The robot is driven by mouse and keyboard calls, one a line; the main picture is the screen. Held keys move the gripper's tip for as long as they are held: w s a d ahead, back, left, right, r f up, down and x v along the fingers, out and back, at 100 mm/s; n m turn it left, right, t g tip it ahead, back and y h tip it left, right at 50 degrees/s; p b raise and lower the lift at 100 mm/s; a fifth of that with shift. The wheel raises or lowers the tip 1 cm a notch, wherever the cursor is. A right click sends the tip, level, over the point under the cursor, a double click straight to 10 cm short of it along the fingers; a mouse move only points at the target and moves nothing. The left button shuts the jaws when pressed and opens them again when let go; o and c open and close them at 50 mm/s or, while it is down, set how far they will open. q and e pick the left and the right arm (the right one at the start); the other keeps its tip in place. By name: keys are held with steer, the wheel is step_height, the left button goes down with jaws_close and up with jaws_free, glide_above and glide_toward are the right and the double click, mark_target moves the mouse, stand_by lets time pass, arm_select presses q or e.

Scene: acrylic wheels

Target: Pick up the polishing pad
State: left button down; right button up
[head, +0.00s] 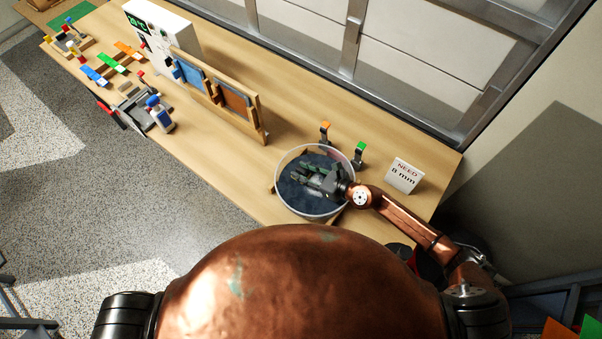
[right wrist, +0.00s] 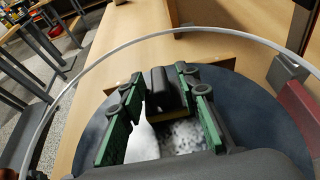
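My right gripper (head: 312,178) reaches into a round tub with a pale rim (head: 277,184) and a dark blue-grey floor (head: 295,200). In the right wrist view, its two green-lined fingers (right wrist: 157,88) stand apart on either side of a dark rounded block with a yellowish lower edge (right wrist: 166,93), which looks like the polishing pad. A mottled white-grey surface (right wrist: 180,140) shows below it. I cannot tell whether both fingers touch the block. In the head view the gripper mostly hides it. My left gripper is not in view.
An orange-topped post (head: 324,130), a green-topped post (head: 359,152) and a "NEED 8 mm" card (head: 403,175) stand beside the tub. A wooden frame with blue and brown panels (head: 215,92) stands left. The bench (head: 290,110) is clear between frame and wall.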

jaws_close()
steer(key=shift+r, duration=0.2)
stand_by(0.3)
